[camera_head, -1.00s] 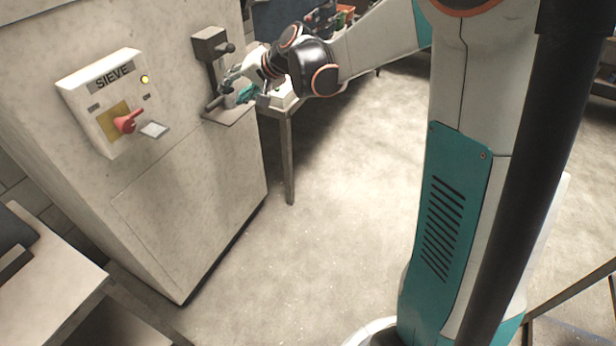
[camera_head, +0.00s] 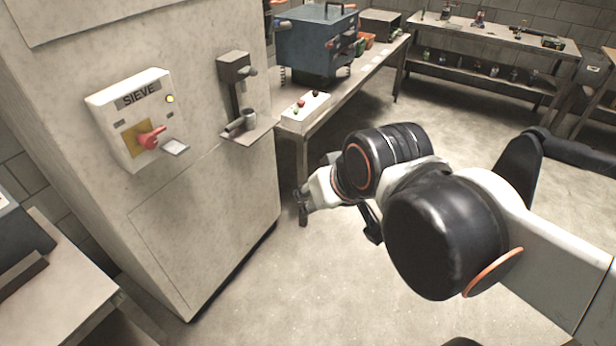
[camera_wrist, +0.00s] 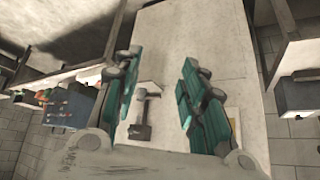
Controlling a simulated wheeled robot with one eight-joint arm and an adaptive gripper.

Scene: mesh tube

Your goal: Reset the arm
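My gripper (camera_head: 303,206) is held in the air in front of the grey cabinet, apart from it. In the wrist view its teal-padded fingers (camera_wrist: 160,70) stand wide apart with nothing between them. My arm is bent, coming in from the lower right. The bracket fixture (camera_head: 234,75) on the cabinet holds a small grey cylindrical piece (camera_head: 249,118) above its shelf. This fixture also shows beyond the fingers in the wrist view (camera_wrist: 141,128).
The cabinet carries a SIEVE panel (camera_head: 125,98) with a red knob (camera_head: 152,137) and a lit yellow lamp. A table with a button box (camera_head: 306,104) and a blue machine (camera_head: 318,45) stands behind. A bench (camera_head: 60,270) is at lower left. The floor is open.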

